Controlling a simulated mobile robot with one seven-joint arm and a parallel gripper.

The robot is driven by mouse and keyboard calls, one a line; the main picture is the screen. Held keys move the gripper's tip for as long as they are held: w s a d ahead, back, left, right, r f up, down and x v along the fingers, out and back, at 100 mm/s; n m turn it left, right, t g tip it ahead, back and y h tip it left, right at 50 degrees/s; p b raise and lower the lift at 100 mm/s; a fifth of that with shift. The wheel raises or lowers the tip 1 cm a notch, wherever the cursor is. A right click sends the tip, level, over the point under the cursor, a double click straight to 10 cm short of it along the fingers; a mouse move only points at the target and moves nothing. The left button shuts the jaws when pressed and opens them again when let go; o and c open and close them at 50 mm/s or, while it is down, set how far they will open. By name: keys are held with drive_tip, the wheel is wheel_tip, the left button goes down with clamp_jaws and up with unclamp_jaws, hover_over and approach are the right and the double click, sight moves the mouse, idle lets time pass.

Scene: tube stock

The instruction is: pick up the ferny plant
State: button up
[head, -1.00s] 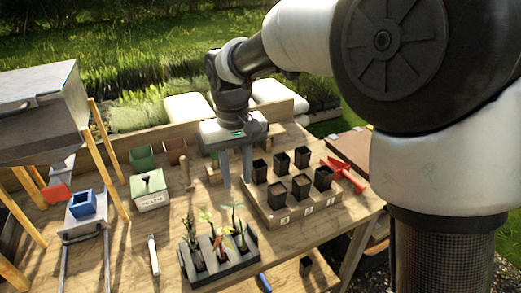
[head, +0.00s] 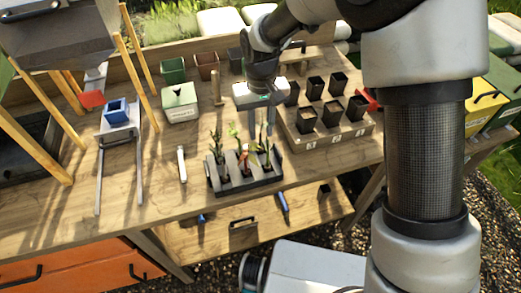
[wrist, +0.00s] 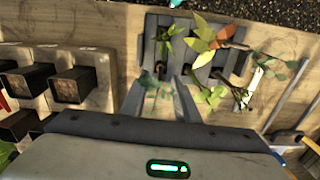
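A dark grey rack (head: 228,189) with several seedlings stands near the front of the bench; in the wrist view its slotted top (wrist: 160,27) shows beyond my fingers. Which one is the ferny plant I cannot tell for sure; a small feathery pale-green sprig (wrist: 155,84) shows between my fingers in the wrist view. My gripper (head: 261,133) points down above and behind the rack's right end in the head view. In the wrist view my gripper (wrist: 158,100) is open, with nothing visibly held.
Several black pots (head: 306,118) sit in a wooden block right of the rack. A white marker-like tool (head: 182,164) lies to the left. A pale green box (head: 180,102) and a wooden dibber (head: 217,88) stand behind. A lower shelf (head: 240,230) lies in front.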

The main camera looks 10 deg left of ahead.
sight(260, 145)
wheel_tip(260, 145, down, 5)
drive_tip(key=shift+a+r, duration=0.1)
clamp_jaws()
idle(0.3)
